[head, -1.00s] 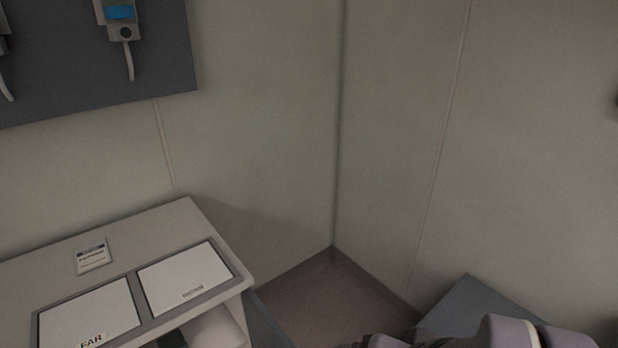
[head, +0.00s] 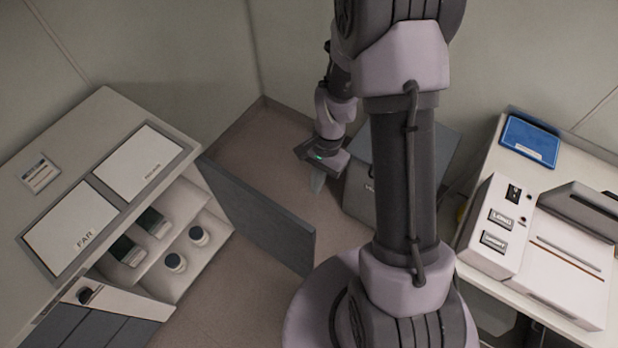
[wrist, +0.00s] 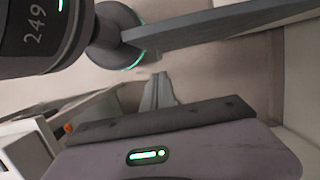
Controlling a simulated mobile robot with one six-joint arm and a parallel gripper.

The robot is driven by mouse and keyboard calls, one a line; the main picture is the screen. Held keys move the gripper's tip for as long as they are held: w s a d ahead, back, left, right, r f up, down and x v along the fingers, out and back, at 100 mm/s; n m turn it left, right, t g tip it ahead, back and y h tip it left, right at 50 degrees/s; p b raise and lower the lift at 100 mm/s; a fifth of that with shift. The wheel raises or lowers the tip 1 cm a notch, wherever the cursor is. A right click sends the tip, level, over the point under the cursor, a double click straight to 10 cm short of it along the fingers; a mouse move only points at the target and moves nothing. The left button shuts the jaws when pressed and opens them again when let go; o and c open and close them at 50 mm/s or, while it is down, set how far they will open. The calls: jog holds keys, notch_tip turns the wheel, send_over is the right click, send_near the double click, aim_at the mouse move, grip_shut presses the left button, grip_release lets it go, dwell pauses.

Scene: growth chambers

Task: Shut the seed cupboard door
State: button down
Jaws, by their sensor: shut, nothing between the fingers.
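The seed cupboard (head: 92,118) stands at the left in the head view. Its dark grey door (head: 258,215) stands wide open, reaching out from the cupboard's right corner towards the middle of the floor. The door also shows as a grey slab across the top of the wrist view (wrist: 225,27). My gripper (head: 317,183) is shut and empty, pointing down to the right of the door, on its outer side. It looks apart from the door. The fingers show in the wrist view (wrist: 160,88), with floor beyond them.
A grey bin-like box (head: 362,190) stands close right of my gripper. A bench with a pale machine (head: 545,255) and a blue tray (head: 530,140) is at the right. Floor left of the door is clear.

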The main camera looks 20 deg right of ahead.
jog(key=s+a+f+b, duration=0.3)
jog(key=a+f+b, duration=0.1)
jog(key=f, duration=0.2)
jog(key=shift+a+f, duration=0.35)
jog(key=shift+f, duration=0.05)
jog(key=shift+s, duration=0.15)
jog(key=shift+a, duration=0.1)
